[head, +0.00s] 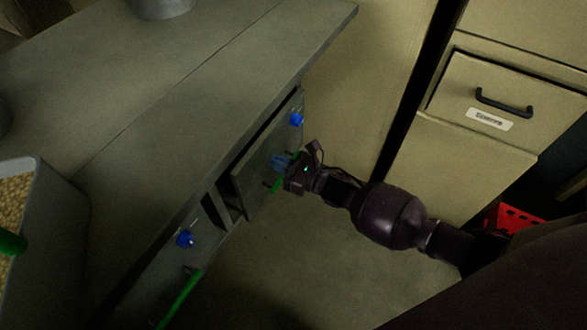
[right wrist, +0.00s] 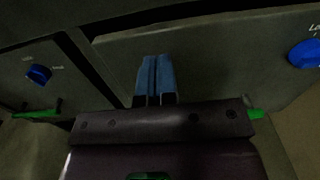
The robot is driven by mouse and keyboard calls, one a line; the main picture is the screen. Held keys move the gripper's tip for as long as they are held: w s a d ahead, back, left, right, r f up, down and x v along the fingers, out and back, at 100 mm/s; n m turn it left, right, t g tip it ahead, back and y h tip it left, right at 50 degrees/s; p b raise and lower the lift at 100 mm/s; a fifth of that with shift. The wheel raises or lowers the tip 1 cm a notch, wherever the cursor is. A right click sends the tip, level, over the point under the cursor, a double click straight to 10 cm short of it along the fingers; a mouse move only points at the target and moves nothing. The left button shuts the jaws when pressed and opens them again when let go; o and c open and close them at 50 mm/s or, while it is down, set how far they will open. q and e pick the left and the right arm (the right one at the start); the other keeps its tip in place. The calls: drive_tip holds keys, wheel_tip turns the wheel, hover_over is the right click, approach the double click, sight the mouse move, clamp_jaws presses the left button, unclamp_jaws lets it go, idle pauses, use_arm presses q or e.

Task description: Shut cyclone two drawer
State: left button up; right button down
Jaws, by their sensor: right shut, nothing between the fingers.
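A grey drawer (head: 262,165) under the grey worktop stands partly open, with a dark gap along its top edge. It has a blue knob (head: 297,120) and a green handle, mostly hidden behind my gripper. My right gripper (head: 279,163) is shut and empty, its blue fingertips at the drawer front. In the right wrist view the blue fingertips (right wrist: 153,80) point at the drawer front (right wrist: 220,65); I cannot tell whether they touch it. Another drawer front with a blue knob (head: 186,239) and a green handle (head: 182,298) is at the lower left. My left gripper is not in view.
The grey worktop (head: 180,75) overhangs the drawers. A bin of grain-like pieces (head: 42,185) stands at the left. A beige cabinet with a black-handled drawer (head: 500,110) is at the right, and a red crate (head: 517,219) lies low there. Floor below my right arm is clear.

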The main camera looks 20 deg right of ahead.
sight(256, 153)
drive_tip(key=x, duration=0.3)
drive_tip(key=shift+w+a+f+b, duration=0.1)
drive_tip(key=shift+a+f+b, duration=0.05)
drive_tip(key=shift+b, duration=0.15)
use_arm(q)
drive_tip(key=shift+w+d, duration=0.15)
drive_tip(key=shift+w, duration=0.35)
use_arm(e)
drive_tip(key=shift+w+a, duration=0.25)
drive_tip(key=shift+w, duration=0.15)
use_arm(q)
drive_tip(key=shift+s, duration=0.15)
use_arm(e)
drive_tip(key=shift+w, duration=0.1)
drive_tip(key=shift+b+x, duration=0.3)
drive_tip(key=shift+x, duration=0.55)
drive_tip(key=shift+w+a, duration=0.15)
drive_tip(key=shift+a, duration=0.05)
drive_tip(key=shift+w, duration=0.1)
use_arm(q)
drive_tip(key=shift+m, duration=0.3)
